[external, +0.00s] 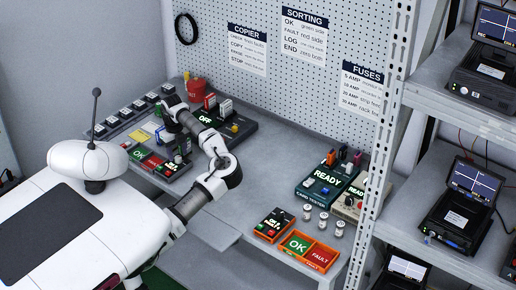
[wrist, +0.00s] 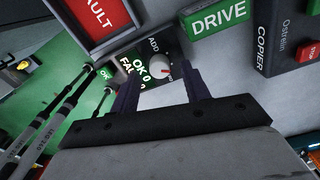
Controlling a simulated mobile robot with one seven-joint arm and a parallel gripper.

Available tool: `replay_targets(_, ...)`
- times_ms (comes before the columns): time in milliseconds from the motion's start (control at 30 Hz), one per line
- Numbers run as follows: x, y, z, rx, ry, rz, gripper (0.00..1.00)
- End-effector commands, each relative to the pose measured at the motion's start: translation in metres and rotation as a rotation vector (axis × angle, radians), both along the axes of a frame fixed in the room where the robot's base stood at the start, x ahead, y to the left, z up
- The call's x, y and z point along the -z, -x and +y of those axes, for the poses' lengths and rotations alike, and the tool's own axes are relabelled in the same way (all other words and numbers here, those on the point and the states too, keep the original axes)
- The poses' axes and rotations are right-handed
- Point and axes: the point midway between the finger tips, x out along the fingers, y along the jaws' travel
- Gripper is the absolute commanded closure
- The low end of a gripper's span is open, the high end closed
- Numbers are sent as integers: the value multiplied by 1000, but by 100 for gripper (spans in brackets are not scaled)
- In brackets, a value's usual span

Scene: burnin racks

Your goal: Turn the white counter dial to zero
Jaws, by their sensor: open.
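The white counter dial (wrist: 159,66), a round knob with a red mark, sits on a dark counter box (wrist: 147,85) whose display reads "OK 0" and a partly hidden "FAU" line. The word "ADD" is printed beside the dial. My gripper (wrist: 162,74) is open and empty, with its two dark fingers on either side of the dial in the wrist view. I cannot tell whether they touch it. In the external view the same counter (external: 168,170) stands on the bench below my bent arm.
Around the dial are a red FAULT tray (wrist: 96,18), a green DRIVE label (wrist: 218,19) and the COPIER box (wrist: 283,35) with a red stop button. A second counter (external: 273,225) and orange trays (external: 309,266) stand at the bench's right end.

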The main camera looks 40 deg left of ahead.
Motion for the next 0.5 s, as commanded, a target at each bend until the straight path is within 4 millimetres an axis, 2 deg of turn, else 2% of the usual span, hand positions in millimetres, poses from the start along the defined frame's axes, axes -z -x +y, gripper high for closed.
replay_targets(300,-72,0,0,1,-1,-4,54)
replay_targets(500,-108,0,1,0,0,-3,54)
